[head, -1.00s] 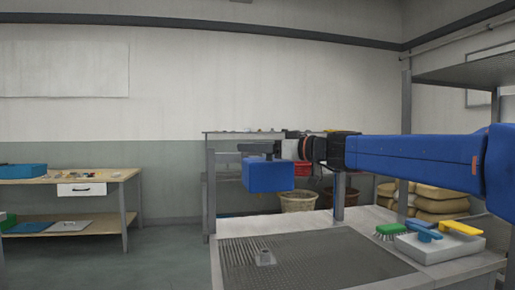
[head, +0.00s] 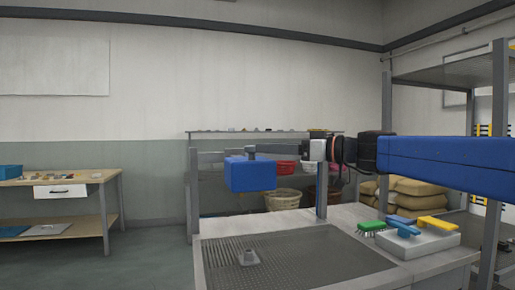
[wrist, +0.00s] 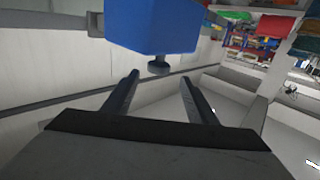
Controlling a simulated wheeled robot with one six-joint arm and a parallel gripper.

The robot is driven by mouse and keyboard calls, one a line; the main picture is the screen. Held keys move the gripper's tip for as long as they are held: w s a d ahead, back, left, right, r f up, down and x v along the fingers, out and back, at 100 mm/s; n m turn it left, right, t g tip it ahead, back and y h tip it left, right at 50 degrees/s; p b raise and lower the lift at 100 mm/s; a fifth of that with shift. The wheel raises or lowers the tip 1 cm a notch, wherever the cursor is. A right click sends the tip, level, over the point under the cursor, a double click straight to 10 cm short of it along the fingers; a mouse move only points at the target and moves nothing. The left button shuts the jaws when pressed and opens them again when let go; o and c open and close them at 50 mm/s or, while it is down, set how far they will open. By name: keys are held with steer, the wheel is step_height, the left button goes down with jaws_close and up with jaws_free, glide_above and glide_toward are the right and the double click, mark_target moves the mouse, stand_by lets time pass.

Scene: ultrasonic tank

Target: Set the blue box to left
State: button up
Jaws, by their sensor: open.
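The blue box (head: 250,174) stands out above the back of the steel counter in the head view, with a small dark knob-like piece (head: 250,150) on its top. In the wrist view the blue box (wrist: 155,25) fills the upper middle, and its dark round knob (wrist: 158,67) points toward my gripper. My gripper (wrist: 160,77) is open and empty, its two dark fingers spread with the knob just beyond and between their tips. Whether they touch it I cannot tell. In the head view my gripper (head: 272,156) reaches in from the right at the height of the box's top.
A steel counter with a ribbed sunken area (head: 300,258) lies below. A grey tray (head: 425,245) with coloured brushes is at its right. A post (head: 321,190) rises behind my arm. Baskets (head: 283,199) and sacks (head: 420,187) stand behind. A wooden table (head: 85,182) is at left.

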steer(key=v, duration=0.6)
stand_by(0.3)
